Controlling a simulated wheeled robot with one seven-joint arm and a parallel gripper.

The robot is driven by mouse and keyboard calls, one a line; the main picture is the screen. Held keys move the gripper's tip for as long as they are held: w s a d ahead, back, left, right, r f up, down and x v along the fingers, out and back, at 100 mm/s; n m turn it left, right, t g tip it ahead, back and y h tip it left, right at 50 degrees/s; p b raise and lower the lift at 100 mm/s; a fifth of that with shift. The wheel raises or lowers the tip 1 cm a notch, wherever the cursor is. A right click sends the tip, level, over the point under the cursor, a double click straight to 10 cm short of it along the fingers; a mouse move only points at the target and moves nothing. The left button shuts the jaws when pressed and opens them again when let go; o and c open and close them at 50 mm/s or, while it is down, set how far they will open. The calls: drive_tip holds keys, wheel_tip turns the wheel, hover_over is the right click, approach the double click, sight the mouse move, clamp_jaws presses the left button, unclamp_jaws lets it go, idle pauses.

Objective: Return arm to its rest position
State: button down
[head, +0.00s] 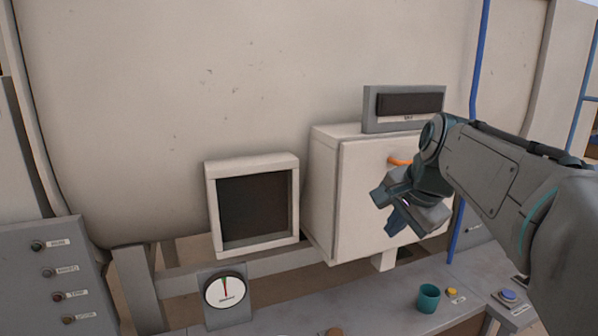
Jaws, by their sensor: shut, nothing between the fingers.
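My gripper (385,212) is in the head view at the right of centre, in front of a white cabinet (357,195). Its fingers are shut with nothing held, and they point down and to the left. My arm reaches in from the right edge. An orange handle (399,161) on the cabinet door shows just above the gripper, partly hidden by my arm. I cannot tell whether the gripper touches the door.
A grey shelf below holds a teal cup (428,298), a yellow button (452,292) and a blue button (508,295). A dark-faced white box (252,158) and a gauge (225,289) are to the left. A blue pipe (479,60) runs behind my arm.

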drive_tip(key=s+a+f+n+g+h+b, duration=0.1)
drive_tip(key=s+a+f+n+g, duration=0.1)
drive_tip(key=s+f+n, duration=1)
drive_tip(key=s+f, duration=0.6)
drive_tip(key=shift+s+a+f+h+b, duration=0.2)
drive_tip(key=shift+f+h+b, duration=0.1)
drive_tip(key=shift+f+b, duration=0.1)
